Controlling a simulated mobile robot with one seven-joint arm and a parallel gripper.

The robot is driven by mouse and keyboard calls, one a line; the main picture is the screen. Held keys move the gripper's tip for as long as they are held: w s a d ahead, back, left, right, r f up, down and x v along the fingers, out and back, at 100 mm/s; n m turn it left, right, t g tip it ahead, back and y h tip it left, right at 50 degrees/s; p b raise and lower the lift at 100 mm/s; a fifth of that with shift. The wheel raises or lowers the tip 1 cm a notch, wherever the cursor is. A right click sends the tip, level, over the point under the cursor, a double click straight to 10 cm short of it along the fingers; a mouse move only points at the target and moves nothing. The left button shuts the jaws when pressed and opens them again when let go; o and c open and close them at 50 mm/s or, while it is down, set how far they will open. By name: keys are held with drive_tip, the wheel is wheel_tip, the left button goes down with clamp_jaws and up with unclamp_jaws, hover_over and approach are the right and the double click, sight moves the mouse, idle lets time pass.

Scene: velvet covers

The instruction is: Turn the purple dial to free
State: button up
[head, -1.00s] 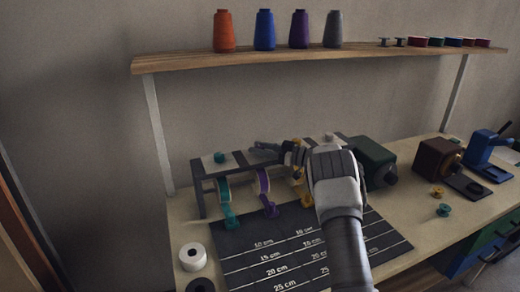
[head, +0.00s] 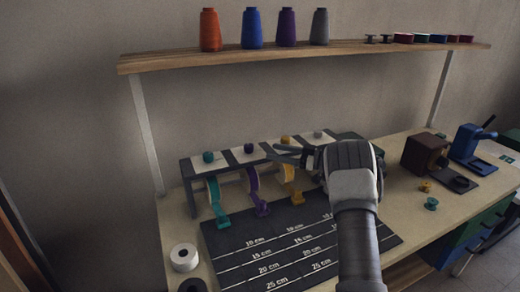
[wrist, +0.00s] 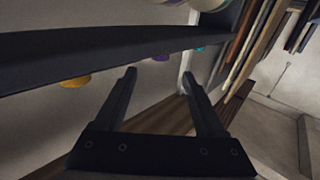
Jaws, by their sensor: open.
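The purple dial (head: 249,149) is a small dark knob on a pale plate on top of the dispenser rack (head: 187,172). It stands between the teal dial (head: 208,157) and the yellow dial (head: 286,140). My gripper (head: 277,152) is open and empty, to the right of the purple dial and close to the yellow one, its fingers pointing left. In the wrist view, a small purple piece (wrist: 160,58) shows just beyond the gap between the open fingertips (wrist: 159,76), not between them. I cannot read any marking for free or the dial's setting.
Purple ribbon (head: 254,184) hangs at the rack's front above a black measuring mat (head: 235,245). A pale dial (head: 318,134) sits on the rack's right end. A wooden shelf (head: 300,53) with thread cones runs above. A white roll (head: 184,257) stands front left.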

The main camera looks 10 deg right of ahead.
drive_tip(key=v, duration=0.7)
